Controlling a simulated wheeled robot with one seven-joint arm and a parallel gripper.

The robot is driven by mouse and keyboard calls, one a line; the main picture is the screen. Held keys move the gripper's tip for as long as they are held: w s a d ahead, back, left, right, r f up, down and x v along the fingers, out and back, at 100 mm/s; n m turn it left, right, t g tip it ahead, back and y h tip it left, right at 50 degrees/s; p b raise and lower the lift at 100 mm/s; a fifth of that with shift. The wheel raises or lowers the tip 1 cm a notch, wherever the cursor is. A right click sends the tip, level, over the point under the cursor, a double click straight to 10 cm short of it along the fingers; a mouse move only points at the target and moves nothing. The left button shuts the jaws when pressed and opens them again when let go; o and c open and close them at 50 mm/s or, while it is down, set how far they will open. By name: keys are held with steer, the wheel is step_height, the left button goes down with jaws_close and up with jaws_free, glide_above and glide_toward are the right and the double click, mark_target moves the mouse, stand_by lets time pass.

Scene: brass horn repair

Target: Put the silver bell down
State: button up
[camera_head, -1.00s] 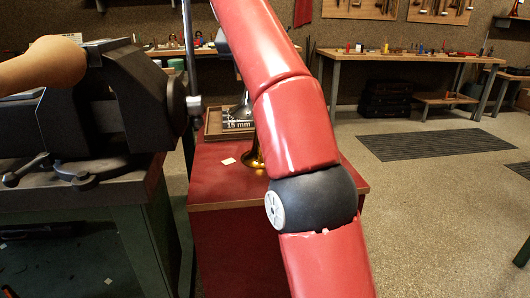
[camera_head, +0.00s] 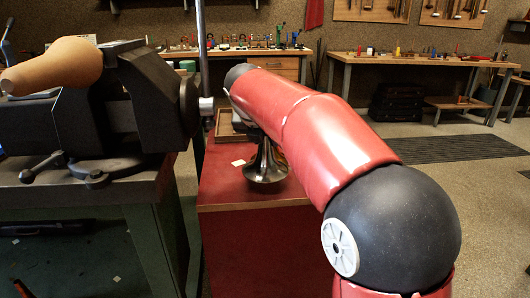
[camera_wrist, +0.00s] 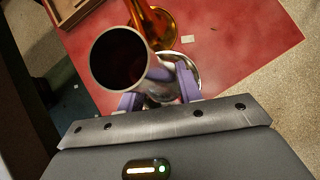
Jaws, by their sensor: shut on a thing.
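The silver bell (camera_head: 264,168) is upright, flare down, over the front part of the red-topped cabinet (camera_head: 225,187). I cannot tell whether its rim touches the top. In the wrist view the silver bell (camera_wrist: 118,60) shows its dark open narrow end toward the camera, with part of its shiny flare behind. My gripper (camera_wrist: 160,92) has its purple fingers shut on the bell. In the head view my arm hides most of the gripper. A brass bell (camera_wrist: 158,26) stands on the red top close beside the silver one, partly hidden by it.
A wooden tray (camera_head: 226,124) lies at the back left of the red top, and a small pale card (camera_head: 238,162) lies left of the bell. A vise (camera_head: 150,95) holding a tan form (camera_head: 55,66) stands on the bench at left. An upright pole (camera_head: 200,50) is close by.

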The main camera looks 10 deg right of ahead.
mark_target(263, 148)
steer(key=shift+f, duration=1.9)
steer(key=shift+f, duration=0.1)
steer(key=o, duration=1.1)
steer(key=v, duration=0.7)
steer(key=shift+s+r, duration=0.2)
steer(key=shift+r, duration=0.1)
steer(key=s+d+f+m+y, duration=0.1)
steer(key=s+d+f+m, duration=0.2)
steer(key=s+m, duration=0.7)
steer(key=s+d+f+m+g+y, duration=0.1)
steer(key=s+d+f+m, duration=0.2)
steer(key=s+f+m, duration=0.4)
steer(key=s+d+f+m+y, duration=0.1)
steer(key=s+d+f+m, duration=0.2)
steer(key=s+m, duration=0.9)
steer(key=shift+s+d+f+m+g, duration=0.1)
steer(key=shift+s+f+m+g, duration=0.1)
steer(key=shift+f+m, duration=0.5)
steer(key=shift+s+f+m+g, duration=0.1)
steer(key=shift+s+f+m, duration=0.05)
steer(key=shift+f+m, duration=0.55)
